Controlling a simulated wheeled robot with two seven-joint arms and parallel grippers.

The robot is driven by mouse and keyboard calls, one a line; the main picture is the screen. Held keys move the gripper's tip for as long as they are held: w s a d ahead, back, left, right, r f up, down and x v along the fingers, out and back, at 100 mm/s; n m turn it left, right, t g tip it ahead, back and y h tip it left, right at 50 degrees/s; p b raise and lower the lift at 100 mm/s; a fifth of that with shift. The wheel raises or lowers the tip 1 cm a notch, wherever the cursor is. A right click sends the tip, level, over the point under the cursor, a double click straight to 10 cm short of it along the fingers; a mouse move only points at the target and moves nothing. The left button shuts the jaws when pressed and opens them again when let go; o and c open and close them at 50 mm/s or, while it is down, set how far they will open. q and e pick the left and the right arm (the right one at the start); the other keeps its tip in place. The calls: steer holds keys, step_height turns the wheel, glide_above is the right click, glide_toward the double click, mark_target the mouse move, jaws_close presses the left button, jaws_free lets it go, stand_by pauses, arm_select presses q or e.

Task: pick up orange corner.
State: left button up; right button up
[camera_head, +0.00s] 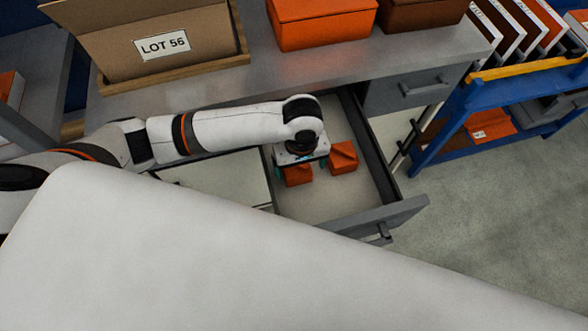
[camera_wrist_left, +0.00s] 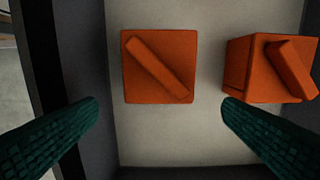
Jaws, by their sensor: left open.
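Two orange corner pieces lie in an open grey drawer (camera_head: 352,202). One orange corner (camera_head: 298,176) is partly hidden under my left gripper (camera_head: 304,166). The other orange corner (camera_head: 344,157) lies to its right. In the left wrist view, one orange corner (camera_wrist_left: 158,66), a square block with a diagonal ridge, lies ahead of and between my spread dark green fingers (camera_wrist_left: 160,102). The second orange corner (camera_wrist_left: 270,68) is at the right, beyond the right fingertip. My left gripper is open and empty, pointing down. My right gripper is not in view.
A cardboard box marked LOT 56 (camera_head: 120,40) and an orange bin (camera_head: 320,25) stand on the worktop above. A blue rack (camera_head: 460,115) is at the right. The drawer's front part is clear.

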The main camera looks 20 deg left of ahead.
mark_target(300, 176)
arm_select(q)
steer(key=shift+s+f, duration=0.15)
steer(key=shift+f, duration=3)
steer(key=shift+c, duration=0.6)
steer(key=c, duration=1)
steer(key=shift+o, duration=0.2)
steer(key=shift+r, duration=0.1)
